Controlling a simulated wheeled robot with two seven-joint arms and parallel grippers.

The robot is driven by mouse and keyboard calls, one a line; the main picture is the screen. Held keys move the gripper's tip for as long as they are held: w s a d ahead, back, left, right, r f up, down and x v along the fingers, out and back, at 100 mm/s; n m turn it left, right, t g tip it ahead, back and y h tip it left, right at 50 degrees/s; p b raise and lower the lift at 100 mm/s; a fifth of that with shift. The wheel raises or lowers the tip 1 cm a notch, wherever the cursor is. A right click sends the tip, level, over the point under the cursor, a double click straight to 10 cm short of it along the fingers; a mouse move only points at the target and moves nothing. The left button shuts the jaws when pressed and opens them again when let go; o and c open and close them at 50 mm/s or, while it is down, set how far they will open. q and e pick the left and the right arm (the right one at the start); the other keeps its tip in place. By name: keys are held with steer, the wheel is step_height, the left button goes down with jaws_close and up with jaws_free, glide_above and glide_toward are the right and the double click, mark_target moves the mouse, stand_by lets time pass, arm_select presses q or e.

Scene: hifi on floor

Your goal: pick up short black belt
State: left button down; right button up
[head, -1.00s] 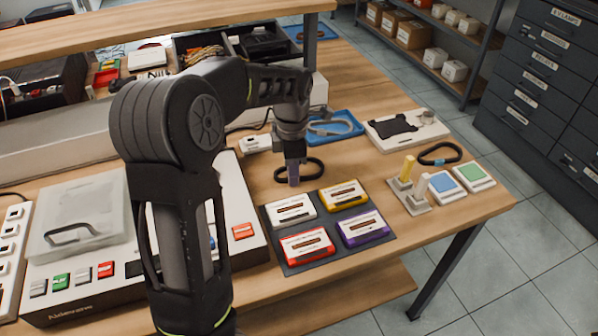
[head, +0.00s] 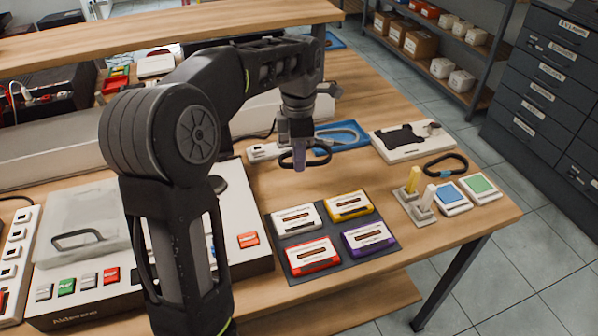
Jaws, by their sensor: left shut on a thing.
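The short black belt (head: 322,163) is a small dark closed loop behind the cassettes. My left gripper (head: 299,160) points down and is shut on the belt at the loop's left part. The belt seems to hang a little above the wooden table, in front of the blue tray. The gripper hides part of the loop. A second black loop with a blue mark (head: 446,166) lies on the table at the right. My right gripper is not in view.
A dark mat (head: 387,250) with several coloured cassettes lies in front of the gripper. A blue tray (head: 352,146) and a white plate (head: 385,152) are behind. A shelf board (head: 200,27) crosses the back.

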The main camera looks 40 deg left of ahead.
arm_select(q)
steer(key=shift+r, duration=1.05)
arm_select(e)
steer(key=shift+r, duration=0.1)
